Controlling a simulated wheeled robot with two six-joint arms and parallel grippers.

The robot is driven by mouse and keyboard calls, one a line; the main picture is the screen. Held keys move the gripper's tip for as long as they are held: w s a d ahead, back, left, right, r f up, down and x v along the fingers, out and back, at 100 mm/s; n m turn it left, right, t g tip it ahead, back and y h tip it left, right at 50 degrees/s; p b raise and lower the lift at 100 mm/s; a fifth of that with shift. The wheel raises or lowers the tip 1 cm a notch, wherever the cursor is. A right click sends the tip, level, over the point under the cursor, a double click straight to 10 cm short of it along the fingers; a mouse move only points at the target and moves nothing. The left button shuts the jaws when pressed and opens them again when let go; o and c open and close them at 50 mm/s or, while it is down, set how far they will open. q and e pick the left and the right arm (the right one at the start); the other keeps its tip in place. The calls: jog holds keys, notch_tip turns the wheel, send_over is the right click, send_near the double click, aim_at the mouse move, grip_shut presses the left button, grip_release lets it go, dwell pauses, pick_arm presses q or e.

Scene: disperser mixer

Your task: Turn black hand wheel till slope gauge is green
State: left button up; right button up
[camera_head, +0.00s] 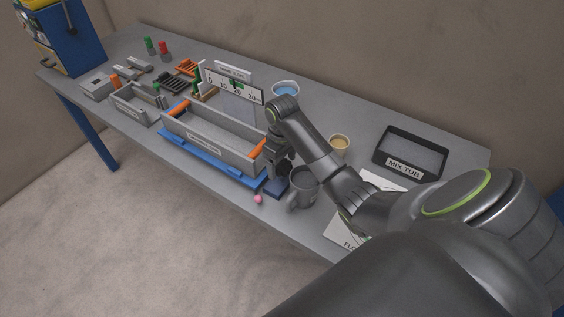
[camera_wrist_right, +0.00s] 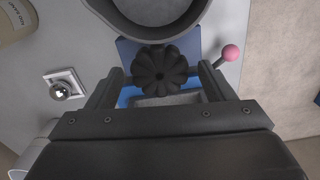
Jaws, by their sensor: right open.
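The black hand wheel (camera_wrist_right: 160,70) is lobed and sits between the two fingers of my right gripper (camera_wrist_right: 161,78) in the right wrist view. The fingers are open, one on each side, with gaps showing beside the wheel. In the head view my right gripper (camera_head: 277,166) points down at the right end of the grey trough on its blue base, and it hides the wheel. The slope gauge (camera_head: 235,87) is a white plate with a number scale and a small green patch near its middle. I cannot tell exactly what its pointer reads. My left gripper is out of view.
A pink ball on a rod (camera_wrist_right: 231,52) sticks out beside the wheel. A grey mug (camera_head: 303,190) stands close to my right gripper. The grey trough (camera_head: 205,133) lies to the left, the black mix tub (camera_head: 424,152) to the right.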

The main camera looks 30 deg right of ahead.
jog(key=shift+c, duration=0.3)
jog(key=c, duration=0.9)
jog(key=shift+r+p, duration=0.15)
jog(key=shift+p, duration=0.3)
jog(key=m+p, duration=0.2)
jog(key=p, duration=0.1)
jog(key=shift+r, duration=0.1)
jog(key=shift+f+m+p, duration=0.25)
jog(key=shift+m+p, duration=0.25)
jog(key=shift+m, duration=0.1)
jog(key=o, duration=1)
jog(key=shift+c, duration=0.2)
